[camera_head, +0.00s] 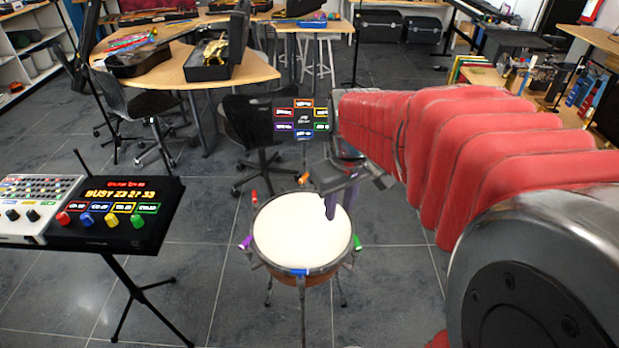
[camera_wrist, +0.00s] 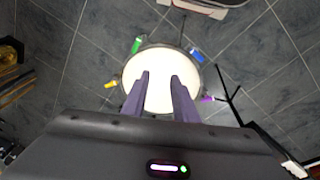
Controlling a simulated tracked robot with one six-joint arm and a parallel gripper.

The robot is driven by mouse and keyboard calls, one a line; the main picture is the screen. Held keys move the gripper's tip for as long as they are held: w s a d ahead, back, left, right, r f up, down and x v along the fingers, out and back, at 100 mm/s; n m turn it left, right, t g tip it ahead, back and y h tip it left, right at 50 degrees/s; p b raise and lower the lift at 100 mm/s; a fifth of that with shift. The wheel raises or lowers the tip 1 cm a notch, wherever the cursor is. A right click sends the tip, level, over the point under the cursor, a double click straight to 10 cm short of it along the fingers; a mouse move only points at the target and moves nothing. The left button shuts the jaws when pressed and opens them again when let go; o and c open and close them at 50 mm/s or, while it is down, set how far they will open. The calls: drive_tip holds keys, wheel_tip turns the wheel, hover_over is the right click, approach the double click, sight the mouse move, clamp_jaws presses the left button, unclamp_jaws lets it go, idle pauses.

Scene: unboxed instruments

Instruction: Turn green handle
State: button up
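A round drum (camera_head: 292,237) with a white head and coloured handles around its rim stands on thin legs. The green handle (camera_head: 357,242) is on the drum's right side in the head view. It also shows at the upper left of the drum's rim in the wrist view (camera_wrist: 136,45). My gripper (camera_head: 330,212) hangs over the right part of the drum head. In the wrist view its two purple fingers (camera_wrist: 161,78) are apart with only the white drum head (camera_wrist: 161,95) seen between them. My gripper is clear of the green handle.
Other handles on the rim are blue (camera_head: 300,272), purple (camera_head: 245,242), red (camera_head: 254,197) and orange (camera_head: 304,178). A control panel (camera_head: 115,215) on a stand is at the left. A black chair (camera_head: 258,125) stands behind the drum. The floor (camera_head: 235,310) around the drum is mostly clear.

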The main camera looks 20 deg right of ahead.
drive_tip(key=g, duration=0.2)
hover_over(357, 241)
wheel_tip(357, 241, down, 7)
drive_tip(key=shift+r+y, duration=0.25)
drive_tip(key=shift+y, duration=0.05)
wheel_tip(357, 241, down, 14)
drive_tip(key=shift+r, duration=0.1)
idle(0.3)
clamp_jaws()
idle(0.4)
